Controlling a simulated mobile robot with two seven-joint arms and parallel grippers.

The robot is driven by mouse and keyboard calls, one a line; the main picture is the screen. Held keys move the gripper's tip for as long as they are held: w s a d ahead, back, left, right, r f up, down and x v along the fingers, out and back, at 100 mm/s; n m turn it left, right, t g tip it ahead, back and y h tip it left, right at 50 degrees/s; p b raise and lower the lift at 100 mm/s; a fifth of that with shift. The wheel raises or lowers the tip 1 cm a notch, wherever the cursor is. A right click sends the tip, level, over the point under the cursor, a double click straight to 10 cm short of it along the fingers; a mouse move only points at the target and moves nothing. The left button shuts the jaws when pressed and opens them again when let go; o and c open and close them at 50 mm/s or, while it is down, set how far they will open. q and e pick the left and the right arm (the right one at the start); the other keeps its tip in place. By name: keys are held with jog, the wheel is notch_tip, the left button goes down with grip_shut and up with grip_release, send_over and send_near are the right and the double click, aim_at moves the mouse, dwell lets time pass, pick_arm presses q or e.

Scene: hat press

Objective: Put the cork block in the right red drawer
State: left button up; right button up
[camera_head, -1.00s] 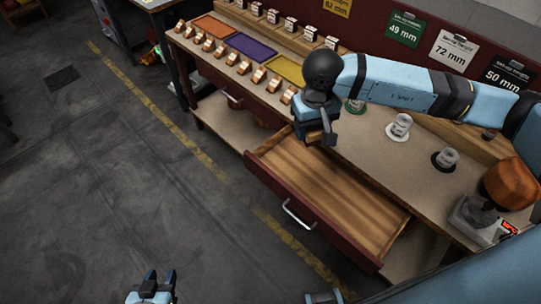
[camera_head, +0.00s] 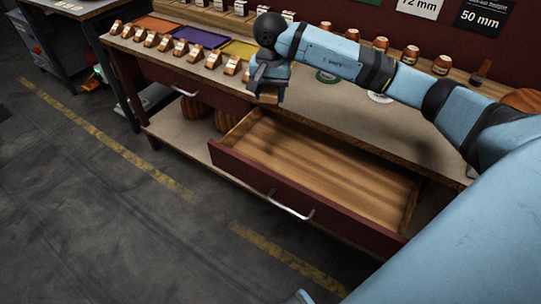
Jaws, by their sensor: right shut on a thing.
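The right red drawer (camera_head: 290,204) is pulled open below the worktop, and its wooden inside looks empty. My right gripper (camera_head: 267,92) is shut on the cork block (camera_head: 268,98), a small tan-brown piece that shows only in part below the gripper. The gripper and block appear over the worktop's front edge, near the back left corner of the open drawer. How high the block is above it is hard to tell. My left gripper is out of view.
The worktop (camera_head: 330,112) carries orange, purple and yellow mats (camera_head: 193,47), rows of small copper-coloured pieces and several round items along the back. A closed left drawer (camera_head: 180,84) and a lower shelf (camera_head: 180,133) are at left. The floor in front is clear.

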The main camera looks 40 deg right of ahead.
jog(key=b, duration=0.2)
send_over(270, 151)
notch_tip(270, 151, down, 15)
jog(key=shift+s, duration=0.1)
jog(key=shift+f+b, duration=0.3)
jog(key=shift+f, duration=2.1)
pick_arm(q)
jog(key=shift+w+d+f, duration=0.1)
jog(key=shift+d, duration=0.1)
pick_arm(e)
jog(key=shift+r, duration=0.1)
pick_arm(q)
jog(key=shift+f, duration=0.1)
pick_arm(e)
jog(key=o, duration=0.5)
jog(key=shift+f, duration=0.2)
jog(key=o, duration=0.4)
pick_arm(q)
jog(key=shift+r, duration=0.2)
pick_arm(e)
jog(key=shift+o, duration=0.2)
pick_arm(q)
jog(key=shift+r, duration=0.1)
pick_arm(e)
jog(key=shift+r, duration=0.15)
